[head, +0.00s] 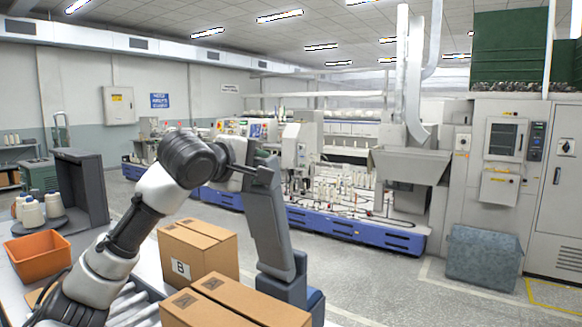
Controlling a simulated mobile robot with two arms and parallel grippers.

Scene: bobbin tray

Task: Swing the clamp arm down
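The clamp arm (267,222) is a long grey bar. It stands nearly upright, its top tilted a little to the left, rising from a blue base (300,296) at the lower middle of the head view. My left arm comes in from the lower left and bends over at the wrist. My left gripper (257,170) is at the top end of the clamp arm, with dark finger parts by the bar's upper edge. I cannot tell whether the fingers close on it or only touch it. My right gripper is not in view.
A carton marked B (181,267) and a nearer carton (235,305) stand just left of the clamp base. An orange bin (38,256), cones of thread (31,213) and a dark grey panel (85,190) are at left. Open floor lies to the right.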

